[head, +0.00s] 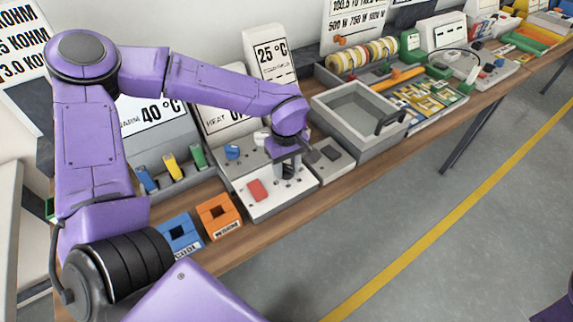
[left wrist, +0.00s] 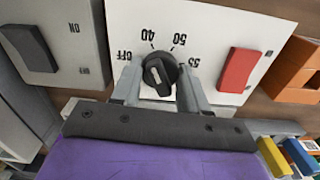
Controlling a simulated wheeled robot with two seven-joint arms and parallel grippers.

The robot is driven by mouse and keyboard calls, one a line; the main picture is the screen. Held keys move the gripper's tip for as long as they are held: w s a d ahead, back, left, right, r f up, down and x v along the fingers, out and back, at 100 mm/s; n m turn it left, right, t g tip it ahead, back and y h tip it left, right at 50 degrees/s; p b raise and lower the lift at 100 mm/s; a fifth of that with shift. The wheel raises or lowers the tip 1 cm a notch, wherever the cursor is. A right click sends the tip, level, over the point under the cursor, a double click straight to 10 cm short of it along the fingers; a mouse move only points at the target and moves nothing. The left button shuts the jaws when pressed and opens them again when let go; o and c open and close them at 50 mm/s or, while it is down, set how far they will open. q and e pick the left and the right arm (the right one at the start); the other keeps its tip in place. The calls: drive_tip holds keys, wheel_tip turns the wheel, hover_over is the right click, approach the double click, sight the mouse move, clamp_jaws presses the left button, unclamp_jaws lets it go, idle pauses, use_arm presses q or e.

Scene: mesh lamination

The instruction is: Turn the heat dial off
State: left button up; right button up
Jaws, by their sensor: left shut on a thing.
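The heat dial (left wrist: 160,72) is a round black knob with a white pointer mark on a white panel (left wrist: 215,18), shown upside down in the left wrist view. Its scale reads OFF, 40, 50 and 55. The white mark lies on the dial's left half and slants toward the upper left, roughly between OFF and 40. My left gripper (left wrist: 160,92) has one finger on each side of the dial and is shut on it. In the head view my left gripper (head: 287,168) points down onto the panel and mostly hides the dial. My right gripper is not in view.
A red rocker switch (left wrist: 238,70) is beside the dial. A grey box with a dark switch (left wrist: 28,47) adjoins the panel. Orange (head: 219,216) and blue (head: 180,236) blocks stand left of the panel, and a grey tray (head: 352,152) stands right of it.

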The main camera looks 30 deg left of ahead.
sight(286, 166)
use_arm(q)
drive_tip(key=n+p, duration=0.1)
drive_tip(key=n, duration=0.1)
drive_tip(key=n+p, duration=0.1)
drive_tip(key=shift+r+n, duration=0.2)
drive_tip(key=shift+n, duration=0.2)
drive_tip(key=n+p, duration=0.1)
drive_tip(key=n, duration=0.1)
drive_tip(key=shift+f+n, duration=0.1)
drive_tip(key=shift+n, duration=0.2)
drive_tip(key=shift+n+p, duration=0.55)
drive_tip(key=shift+n, duration=1.35)
drive_tip(key=o, duration=1.1)
drive_tip(key=shift+c, duration=0.2)
wheel_tip(286, 166, up, 10)
drive_tip(key=b, duration=0.1)
drive_tip(key=shift+r, duration=0.25)
